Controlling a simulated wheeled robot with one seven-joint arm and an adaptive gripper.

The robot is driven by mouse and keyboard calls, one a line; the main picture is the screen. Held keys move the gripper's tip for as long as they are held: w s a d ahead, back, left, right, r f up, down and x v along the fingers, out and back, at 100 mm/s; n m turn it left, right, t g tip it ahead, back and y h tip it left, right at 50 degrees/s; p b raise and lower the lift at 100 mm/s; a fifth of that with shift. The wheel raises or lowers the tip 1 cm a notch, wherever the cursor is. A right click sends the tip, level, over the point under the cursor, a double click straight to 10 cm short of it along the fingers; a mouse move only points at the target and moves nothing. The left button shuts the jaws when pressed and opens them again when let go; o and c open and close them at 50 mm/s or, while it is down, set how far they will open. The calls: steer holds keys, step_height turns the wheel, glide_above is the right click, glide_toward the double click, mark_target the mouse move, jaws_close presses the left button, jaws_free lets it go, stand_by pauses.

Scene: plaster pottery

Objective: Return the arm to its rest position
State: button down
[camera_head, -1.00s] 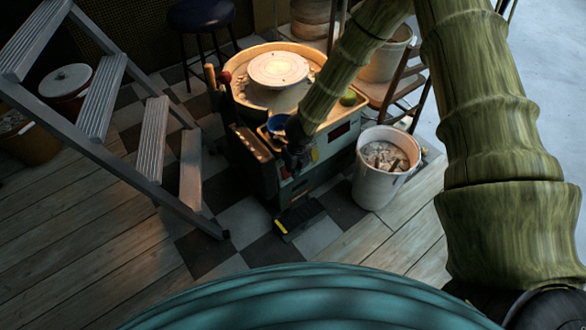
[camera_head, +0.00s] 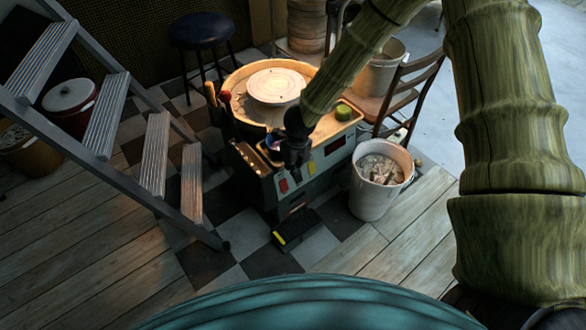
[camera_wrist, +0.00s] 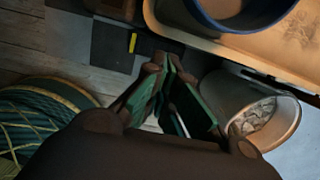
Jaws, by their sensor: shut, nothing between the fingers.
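My gripper (camera_head: 294,160) is dark and hangs in front of the pottery wheel (camera_head: 275,85) in the head view, over the wheel's front edge. In the wrist view the fingers of my gripper (camera_wrist: 172,75) meet at their tips, with nothing between them. My olive, ringed arm reaches down from the top right of the head view.
A white bucket (camera_head: 380,178) of clay scraps stands right of the wheel; a wooden chair (camera_head: 405,95) is behind it. A grey stepladder (camera_head: 105,115) stands at left, a dark stool (camera_head: 201,32) behind. A pedal (camera_head: 297,228) lies on the tiles. The plank floor at front left is clear.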

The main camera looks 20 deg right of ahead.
stand_by(0.4)
steer(key=s+d+f+n+h, duration=0.1)
steer(key=s+d+f+n, duration=0.2)
steer(key=s+f+n, duration=0.45)
steer(key=s+d+f+n+h, duration=0.15)
steer(key=s+f+n, duration=0.25)
steer(key=s+n, duration=0.6)
steer(key=s+f+n+g+y, duration=0.1)
steer(key=s+f+n+y, duration=0.1)
steer(key=s+n, duration=1.4)
step_height(320, 180, up, 24)
steer(key=s+m+p, duration=0.2)
steer(key=p, duration=2.1)
steer(key=shift+s+a, duration=0.2)
steer(key=shift+s, duration=0.05)
